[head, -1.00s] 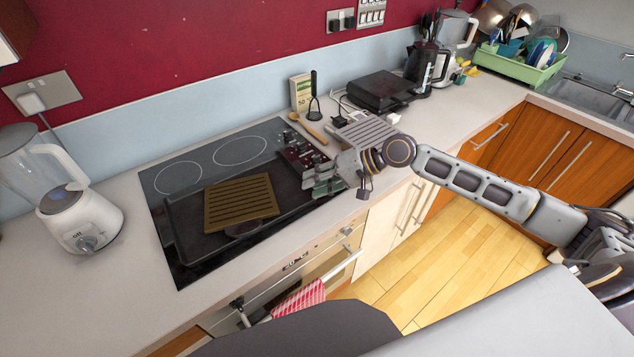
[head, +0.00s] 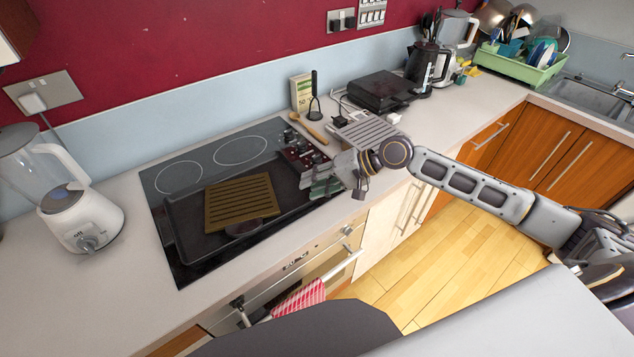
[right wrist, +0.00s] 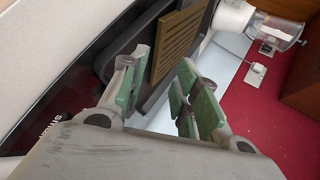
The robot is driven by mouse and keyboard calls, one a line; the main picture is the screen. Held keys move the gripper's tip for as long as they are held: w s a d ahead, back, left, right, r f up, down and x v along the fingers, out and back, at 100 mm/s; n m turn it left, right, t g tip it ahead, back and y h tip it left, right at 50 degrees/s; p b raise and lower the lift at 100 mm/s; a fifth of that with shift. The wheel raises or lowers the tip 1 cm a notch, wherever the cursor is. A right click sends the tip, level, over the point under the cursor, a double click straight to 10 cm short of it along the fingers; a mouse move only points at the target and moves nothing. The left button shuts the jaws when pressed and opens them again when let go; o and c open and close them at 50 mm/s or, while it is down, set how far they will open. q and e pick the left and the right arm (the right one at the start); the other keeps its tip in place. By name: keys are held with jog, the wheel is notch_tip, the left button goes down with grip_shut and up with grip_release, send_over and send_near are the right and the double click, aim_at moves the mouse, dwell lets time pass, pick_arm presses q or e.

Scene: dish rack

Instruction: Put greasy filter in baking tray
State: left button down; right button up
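The greasy filter (head: 241,202), a brown slatted panel, lies in the black baking tray (head: 190,244) on the hob. A dark rounded patch shows by its near edge. In the right wrist view the filter (right wrist: 178,47) shows beyond the fingertips, with part of the tray (right wrist: 119,35) beside it. My right gripper (head: 318,172) is over the right end of the hob, to the right of the filter and apart from it. In the right wrist view its green-padded fingers (right wrist: 163,77) are spread with nothing between them. My left gripper is not in view.
A grey slatted panel (head: 366,130) lies on the counter behind my right wrist. A blender (head: 80,215) stands left of the hob. A wooden spoon (head: 308,128), a black appliance (head: 380,91) and a kettle (head: 424,68) stand at the back. The counter's front left is clear.

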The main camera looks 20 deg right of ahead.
aim_at(274, 199)
jog(key=shift+p+x, duration=0.45)
jog(key=shift+x, duration=6)
jog(key=shift+s, duration=0.1)
grip_shut()
